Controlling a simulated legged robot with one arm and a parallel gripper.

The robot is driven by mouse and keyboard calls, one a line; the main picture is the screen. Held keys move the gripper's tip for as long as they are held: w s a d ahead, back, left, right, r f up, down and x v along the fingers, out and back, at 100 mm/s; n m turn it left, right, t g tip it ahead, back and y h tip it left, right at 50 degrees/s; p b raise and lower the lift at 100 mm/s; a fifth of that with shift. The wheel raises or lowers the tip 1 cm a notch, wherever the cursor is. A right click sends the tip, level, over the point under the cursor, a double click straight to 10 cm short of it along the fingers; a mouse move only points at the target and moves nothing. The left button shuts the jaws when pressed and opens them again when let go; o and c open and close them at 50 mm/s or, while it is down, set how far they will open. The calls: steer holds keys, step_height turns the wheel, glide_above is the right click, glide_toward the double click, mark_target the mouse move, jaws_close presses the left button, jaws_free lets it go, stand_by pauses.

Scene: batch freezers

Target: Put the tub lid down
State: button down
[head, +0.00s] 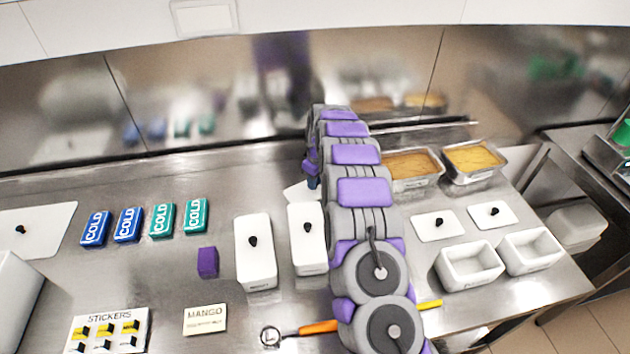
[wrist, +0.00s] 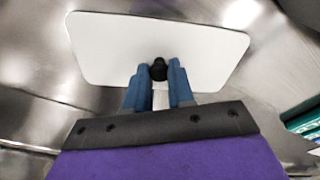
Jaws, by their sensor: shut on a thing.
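The tub lid (wrist: 215,50) is a flat white plate with a black knob (wrist: 158,69), seen in the wrist view. My gripper (wrist: 158,80) has its blue fingers shut on the knob. In the head view, a white corner of this lid (head: 297,192) shows left of my arm, behind the closed tubs, and a blue part of my gripper (head: 313,182) shows beside it. My arm hides the rest. I cannot tell whether the lid touches the steel counter (head: 215,175).
Two closed white tubs (head: 255,262) stand left of my arm. Right are two open white tubs (head: 470,266), two flat lids (head: 434,228) and two pans of yellow food (head: 472,158). Several COLD packs (head: 127,225) and a purple block (head: 207,263) are left.

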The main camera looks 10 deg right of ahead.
mark_target(318, 190)
steer(key=c, duration=1)
jaws_free()
steer(key=shift+o, duration=0.2)
step_height(318, 190, up, 11)
steer(key=p, duration=0.2)
steer(key=s+a+r+m, duration=0.1)
steer(key=s+r, duration=0.8)
steer(key=s, duration=0.1)
steer(key=s+r+m+g, duration=0.1)
steer(key=s+r+m, duration=0.15)
steer(key=s, duration=1.25)
steer(key=s+r+m+g, duration=0.15)
steer(key=s+r, duration=0.25)
steer(key=s, duration=1.1)
steer(key=s+f+m, duration=0.2)
steer(key=s+m, duration=0.1)
steer(key=s, duration=1.2)
steer(key=shift+d+f+h, duration=0.4)
